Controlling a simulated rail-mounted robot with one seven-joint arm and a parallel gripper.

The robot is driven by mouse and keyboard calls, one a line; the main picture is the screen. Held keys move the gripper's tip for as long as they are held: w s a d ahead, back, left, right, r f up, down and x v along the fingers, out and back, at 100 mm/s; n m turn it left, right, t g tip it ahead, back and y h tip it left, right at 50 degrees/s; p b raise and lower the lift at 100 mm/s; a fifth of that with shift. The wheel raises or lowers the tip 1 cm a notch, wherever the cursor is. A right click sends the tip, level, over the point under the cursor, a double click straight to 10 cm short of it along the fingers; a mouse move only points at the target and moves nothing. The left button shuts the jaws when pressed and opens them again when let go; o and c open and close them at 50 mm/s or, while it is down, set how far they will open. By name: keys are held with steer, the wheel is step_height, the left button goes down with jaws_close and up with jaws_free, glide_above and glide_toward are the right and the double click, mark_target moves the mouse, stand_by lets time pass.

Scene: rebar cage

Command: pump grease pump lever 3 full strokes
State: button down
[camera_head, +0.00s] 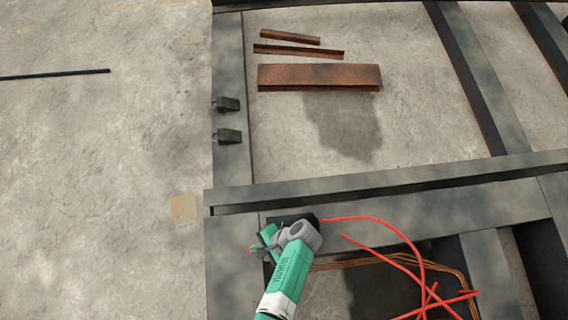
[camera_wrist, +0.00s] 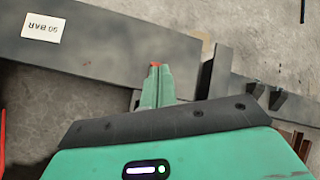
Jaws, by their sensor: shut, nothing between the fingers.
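My gripper (camera_head: 254,248) is low in the head view, beside my grey wrist joint and over the corner of the steel frame. In the wrist view its green fingers with orange tips (camera_wrist: 155,66) are together, with nothing between them. A dark grey beam (camera_wrist: 100,50) lies beyond the fingers. It bears a white label (camera_wrist: 42,28) that reads "90 BAR" upside down. I cannot make out the grease pump or its lever for certain in either view. My arm and wrist hide part of the frame corner.
Steel beams (camera_head: 400,178) form a frame over concrete. Two black brackets (camera_head: 228,119) stand on the left beam. Rusty steel pieces (camera_head: 320,76) lie inside the frame. Red hoses (camera_head: 400,235) and orange cables (camera_head: 385,262) run right of my arm. A dark bar (camera_head: 55,74) lies on clear floor at left.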

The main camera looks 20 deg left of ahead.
steer(key=shift+s+a+f, duration=0.1)
steer(key=shift+a+f, duration=0.05)
steer(key=shift+f, duration=0.1)
steer(key=shift+s+a+f+b, duration=0.2)
steer(key=shift+a+f+b, duration=0.15)
steer(key=shift+f, duration=0.3)
steer(key=shift+s+a+f+b, duration=0.15)
steer(key=shift+a+f+b, duration=0.2)
steer(key=shift+f, duration=0.2)
steer(key=shift+d, duration=0.1)
steer(key=shift+f, duration=0.1)
steer(key=shift+s+a+f+b, duration=0.2)
steer(key=shift+a+f+b, duration=0.1)
steer(key=shift+f+b, duration=0.2)
steer(key=shift+f, duration=0.1)
